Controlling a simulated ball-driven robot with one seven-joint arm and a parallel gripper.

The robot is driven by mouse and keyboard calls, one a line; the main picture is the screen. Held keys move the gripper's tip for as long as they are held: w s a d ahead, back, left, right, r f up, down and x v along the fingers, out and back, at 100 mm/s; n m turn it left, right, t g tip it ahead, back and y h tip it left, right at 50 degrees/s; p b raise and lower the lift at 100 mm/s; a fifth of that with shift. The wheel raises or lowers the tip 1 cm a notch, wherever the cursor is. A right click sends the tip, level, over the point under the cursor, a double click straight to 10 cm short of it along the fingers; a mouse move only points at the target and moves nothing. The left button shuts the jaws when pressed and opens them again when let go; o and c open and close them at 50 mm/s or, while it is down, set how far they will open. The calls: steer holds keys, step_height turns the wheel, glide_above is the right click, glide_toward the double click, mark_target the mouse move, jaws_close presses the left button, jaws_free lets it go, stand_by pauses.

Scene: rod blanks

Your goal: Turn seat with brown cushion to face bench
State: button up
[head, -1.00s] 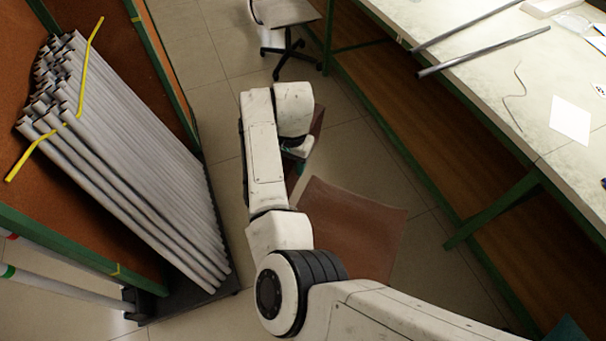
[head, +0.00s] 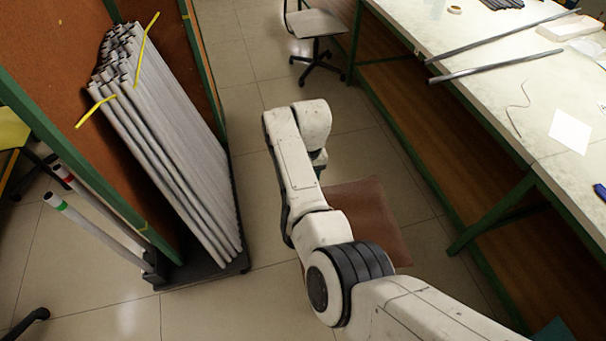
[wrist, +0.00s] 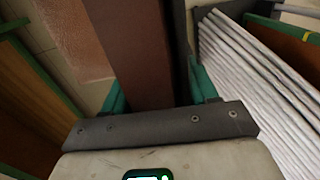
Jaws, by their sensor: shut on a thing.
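The seat's brown cushion (head: 368,215) shows in the head view on the floor side of the bench, partly hidden behind my arm. In the wrist view, the cushion (wrist: 75,35) is at the upper left. A dark red-brown upright piece, seemingly the seat's backrest (wrist: 138,50), runs between the green fingers of my gripper (wrist: 160,90). My gripper is shut on it. In the head view, my gripper (head: 319,163) is mostly hidden by my wrist at the cushion's far left corner. The bench (head: 530,110), with a pale top and green frame, stands at the right.
A rack of grey rods (head: 170,140) with yellow ties stands left of my arm. Another chair (head: 315,25) on dark castors stands at the far end, near the bench. Rods lie on the benchtop.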

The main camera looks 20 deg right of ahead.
steer(key=shift+s, duration=0.25)
stand_by(0.3)
steer(key=o, duration=1.4)
steer(key=shift+r, duration=0.1)
steer(key=r, duration=0.7)
steer(key=d+r, duration=0.1)
steer(key=r, duration=0.2)
steer(key=shift+r+b, duration=0.3)
